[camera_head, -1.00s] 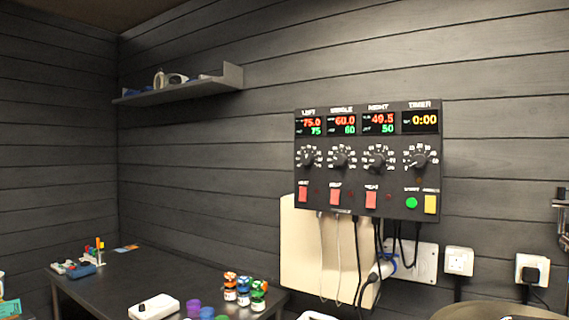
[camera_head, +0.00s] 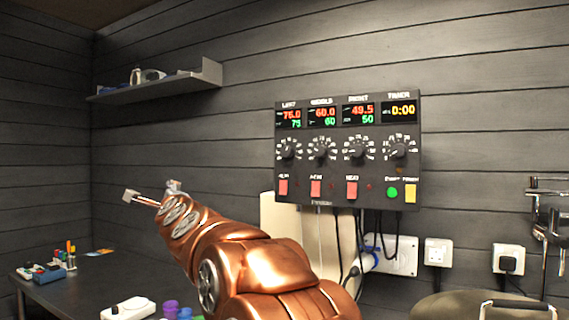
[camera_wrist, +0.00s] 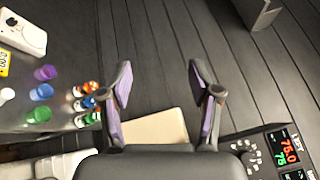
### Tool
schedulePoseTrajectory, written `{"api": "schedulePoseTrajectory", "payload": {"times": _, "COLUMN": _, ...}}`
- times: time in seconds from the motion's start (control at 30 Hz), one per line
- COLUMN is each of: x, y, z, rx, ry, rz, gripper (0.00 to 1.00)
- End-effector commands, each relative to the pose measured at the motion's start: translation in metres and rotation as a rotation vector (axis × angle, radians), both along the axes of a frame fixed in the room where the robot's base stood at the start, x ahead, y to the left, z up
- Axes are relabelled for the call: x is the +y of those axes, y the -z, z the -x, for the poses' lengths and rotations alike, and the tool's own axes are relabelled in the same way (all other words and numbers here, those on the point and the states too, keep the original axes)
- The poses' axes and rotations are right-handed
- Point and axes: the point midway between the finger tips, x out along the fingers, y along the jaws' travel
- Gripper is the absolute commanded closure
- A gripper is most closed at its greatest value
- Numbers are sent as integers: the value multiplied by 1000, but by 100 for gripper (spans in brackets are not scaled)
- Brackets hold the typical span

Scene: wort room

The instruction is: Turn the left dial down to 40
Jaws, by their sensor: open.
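The control panel (camera_head: 345,185) hangs on the dark plank wall, right of centre in the head view. Its left dial (camera_head: 288,149) is a black knob under the LEFT display (camera_head: 288,117), which reads 75.0 in red and 75 in green.
Below the panel are a cream board (camera_head: 282,222), hanging cables and wall sockets (camera_head: 438,252). A dark table (camera_head: 75,295) at lower left holds a white device (camera_head: 128,309) and small bottles. A shelf (camera_head: 160,86) is on the wall. A round metal vessel (camera_head: 450,306) stands at lower right.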

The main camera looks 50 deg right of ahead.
Motion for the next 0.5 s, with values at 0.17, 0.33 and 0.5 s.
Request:
{"api": "schedulePoseTrajectory", "payload": {"times": 0.17, "x": -105, "y": -54, "z": 13, "rx": -348, "ry": 224, "rz": -274, "gripper": 37}}
{"api": "schedulePoseTrajectory", "payload": {"times": 0.33, "x": -191, "y": -81, "z": 54, "rx": -675, "ry": 396, "rz": -491, "gripper": 37}}
{"api": "schedulePoseTrajectory", "payload": {"times": 0.5, "x": -242, "y": -86, "z": 90, "rx": -901, "ry": 496, "rz": -621, "gripper": 37}}
